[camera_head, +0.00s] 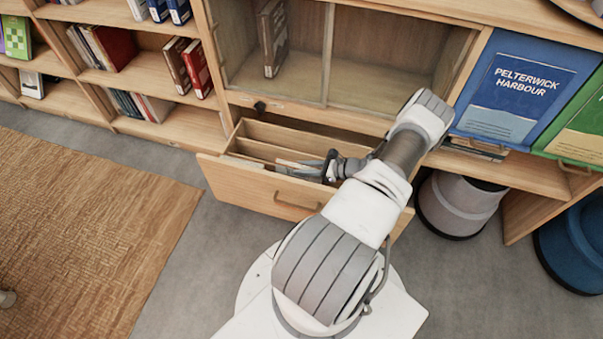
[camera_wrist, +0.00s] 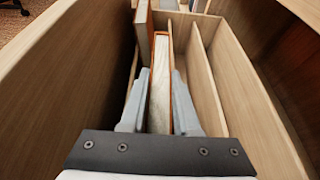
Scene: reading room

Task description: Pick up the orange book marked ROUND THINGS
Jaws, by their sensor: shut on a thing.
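In the wrist view an orange-edged book (camera_wrist: 160,88) stands on edge in an open wooden drawer, its pale page block facing me. Its title marking cannot be read from here. My gripper (camera_wrist: 160,78) has one grey finger on each side of the book and is shut on it. In the head view my gripper (camera_head: 315,169) reaches down into the open drawer (camera_head: 250,190). A pale strip beside the fingers may be the book, but I cannot tell for sure.
Shelves and a cabinet (camera_head: 375,90) are behind the drawer. A blue PELTERWICK HARBOUR display (camera_head: 515,90) is at right, above a grey stool (camera_head: 460,205).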

